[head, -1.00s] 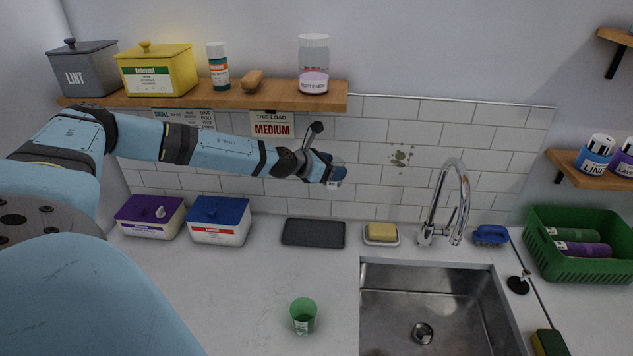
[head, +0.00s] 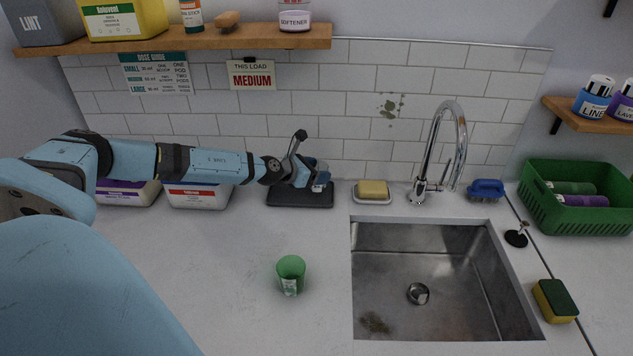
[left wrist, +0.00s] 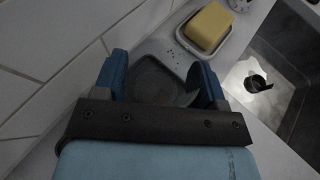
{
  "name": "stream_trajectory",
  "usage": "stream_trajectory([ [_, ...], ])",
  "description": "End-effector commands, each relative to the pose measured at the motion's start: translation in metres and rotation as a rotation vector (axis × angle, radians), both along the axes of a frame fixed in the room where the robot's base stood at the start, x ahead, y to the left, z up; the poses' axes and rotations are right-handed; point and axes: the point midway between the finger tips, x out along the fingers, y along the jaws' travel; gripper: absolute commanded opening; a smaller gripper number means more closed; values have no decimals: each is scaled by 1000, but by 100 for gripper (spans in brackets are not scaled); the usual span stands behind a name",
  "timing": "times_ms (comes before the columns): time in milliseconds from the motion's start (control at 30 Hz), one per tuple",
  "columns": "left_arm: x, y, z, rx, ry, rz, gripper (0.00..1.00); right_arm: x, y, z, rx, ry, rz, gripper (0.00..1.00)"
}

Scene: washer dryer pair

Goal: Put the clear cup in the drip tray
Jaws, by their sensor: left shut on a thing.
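My left gripper (head: 318,180) is shut on the clear cup (head: 318,188), a small see-through shape mostly hidden by the fingers. The dark, flat drip tray (head: 285,198) lies on the counter against the tiled wall. The gripper and cup are over the tray's right part in the head view; I cannot tell whether the cup touches it. In the left wrist view, the blue fingers of the left gripper (left wrist: 162,82) stand on both sides of the cup (left wrist: 155,85), with dark tray surface behind it. My right gripper is not in view.
A yellow soap on a white dish (head: 373,199) is just right of the tray, beside the faucet (head: 440,150) and sink (head: 430,270). White detergent boxes (head: 198,196) stand to the left.

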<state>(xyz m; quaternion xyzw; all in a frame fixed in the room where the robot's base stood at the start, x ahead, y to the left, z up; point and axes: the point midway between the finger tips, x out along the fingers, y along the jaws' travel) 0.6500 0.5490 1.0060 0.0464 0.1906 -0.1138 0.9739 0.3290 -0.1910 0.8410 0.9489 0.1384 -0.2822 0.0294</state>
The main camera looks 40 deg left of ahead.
Motion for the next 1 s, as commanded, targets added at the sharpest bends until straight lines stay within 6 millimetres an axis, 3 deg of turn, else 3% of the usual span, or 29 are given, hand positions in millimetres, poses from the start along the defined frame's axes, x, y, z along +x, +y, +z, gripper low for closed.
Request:
stream_trajectory([
  [33, -1, -1, -14, -3, 3, -1, 43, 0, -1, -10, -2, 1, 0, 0],
  [133, -1, -1, -28, -3, 3, -1, 43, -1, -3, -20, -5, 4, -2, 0],
  [600, 0, 0, -33, -1, 1, 0, 43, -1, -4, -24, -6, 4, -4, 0],
  [633, 0, 0, -32, -1, 1, 0, 72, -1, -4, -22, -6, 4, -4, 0],
  [700, 0, 0, -31, -1, 1, 0, 88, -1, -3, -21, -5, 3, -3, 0],
  [1000, 0, 0, -30, -1, 1, 0, 91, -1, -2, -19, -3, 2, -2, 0],
])
